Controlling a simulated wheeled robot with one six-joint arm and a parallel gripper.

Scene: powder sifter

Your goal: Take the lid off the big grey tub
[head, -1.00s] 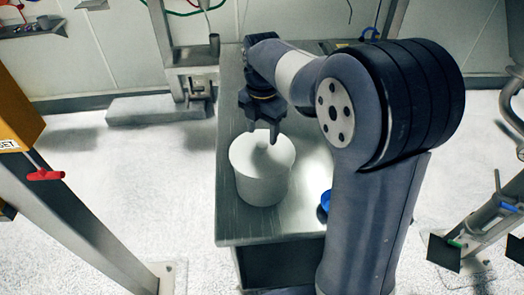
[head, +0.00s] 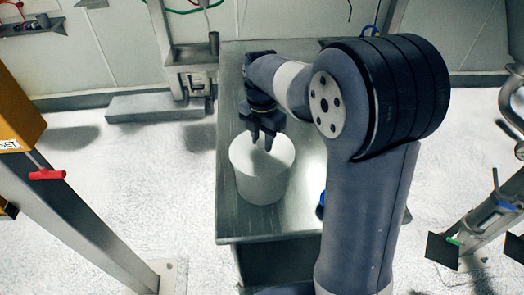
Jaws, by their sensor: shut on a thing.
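The big grey tub (head: 262,190) stands upright on the metal table, and its pale round lid (head: 247,155) sits on top. My gripper (head: 261,147) reaches down from above to the middle of the lid. Its dark fingers are shut on the lid's small knob, which they mostly hide. The lid appears level on the tub's rim, and I cannot make out a gap between them.
The metal table (head: 229,215) has bare surface to the left of the tub. A blue thing (head: 323,199) shows at the right, mostly hidden by my arm. A post with a red handle (head: 47,174) stands at the left.

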